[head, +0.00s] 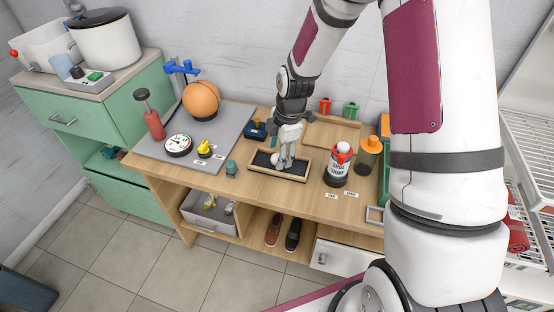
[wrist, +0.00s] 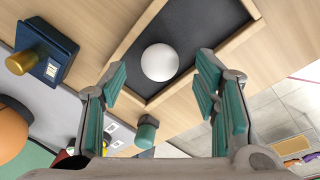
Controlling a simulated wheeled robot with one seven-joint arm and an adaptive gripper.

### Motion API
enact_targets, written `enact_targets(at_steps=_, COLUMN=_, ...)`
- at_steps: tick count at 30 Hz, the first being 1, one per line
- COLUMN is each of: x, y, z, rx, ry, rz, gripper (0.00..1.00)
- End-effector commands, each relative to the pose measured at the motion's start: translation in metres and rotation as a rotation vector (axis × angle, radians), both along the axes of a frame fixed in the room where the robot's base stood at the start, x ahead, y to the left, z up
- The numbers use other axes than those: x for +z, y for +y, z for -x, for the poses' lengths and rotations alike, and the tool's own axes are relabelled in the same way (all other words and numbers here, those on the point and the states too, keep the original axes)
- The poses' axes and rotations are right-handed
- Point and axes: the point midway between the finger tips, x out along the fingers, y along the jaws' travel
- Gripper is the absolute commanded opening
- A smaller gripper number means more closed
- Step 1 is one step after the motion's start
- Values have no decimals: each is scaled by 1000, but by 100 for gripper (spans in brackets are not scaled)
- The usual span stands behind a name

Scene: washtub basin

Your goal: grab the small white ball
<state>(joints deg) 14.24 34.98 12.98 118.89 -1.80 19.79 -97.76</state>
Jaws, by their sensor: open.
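The small white ball (wrist: 160,62) lies on the dark floor of a shallow wooden tray (wrist: 247,40) in the wrist view. My gripper (wrist: 160,85) is open, with its teal-padded fingers on either side of the ball in that view and nothing between them that I can see held. In the head view my gripper (head: 286,162) points down over the tray (head: 304,168) on the wooden bench. The ball (head: 274,159) shows there as a small pale spot beside the fingers, partly hidden by them. Whether the fingers touch it, I cannot tell.
A red-and-white bottle (head: 338,168) and an amber jar (head: 368,154) stand right of the tray. A small teal-capped item (head: 231,167) stands to its left, and a dark blue block with a brass knob (wrist: 42,55) behind-left. A grey mat (head: 222,135) holds an orange ball (head: 201,100).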

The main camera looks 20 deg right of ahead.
Motion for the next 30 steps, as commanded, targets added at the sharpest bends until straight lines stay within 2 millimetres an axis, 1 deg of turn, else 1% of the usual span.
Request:
enact_targets(at_steps=1, x=-7, y=1, z=-1, rx=0, ry=1, rz=0, gripper=56)
enact_targets(at_steps=4, x=-14, y=2, z=-2, rx=-1, ry=0, rz=0, gripper=56)
enact_targets(at_steps=11, x=-15, y=1, z=-2, rx=-2, ry=-2, rz=0, gripper=56)
enact_targets(at_steps=12, x=-15, y=1, z=-2, rx=-2, ry=-2, rz=0, gripper=53)
enact_targets(at_steps=17, x=-15, y=1, z=-2, rx=-2, ry=-1, rz=0, gripper=17)
enact_targets(at_steps=18, x=-15, y=1, z=-2, rx=-2, ry=-1, rz=0, gripper=13)
enact_targets(at_steps=30, x=-13, y=1, z=-2, rx=-1, ry=-1, rz=0, gripper=13)
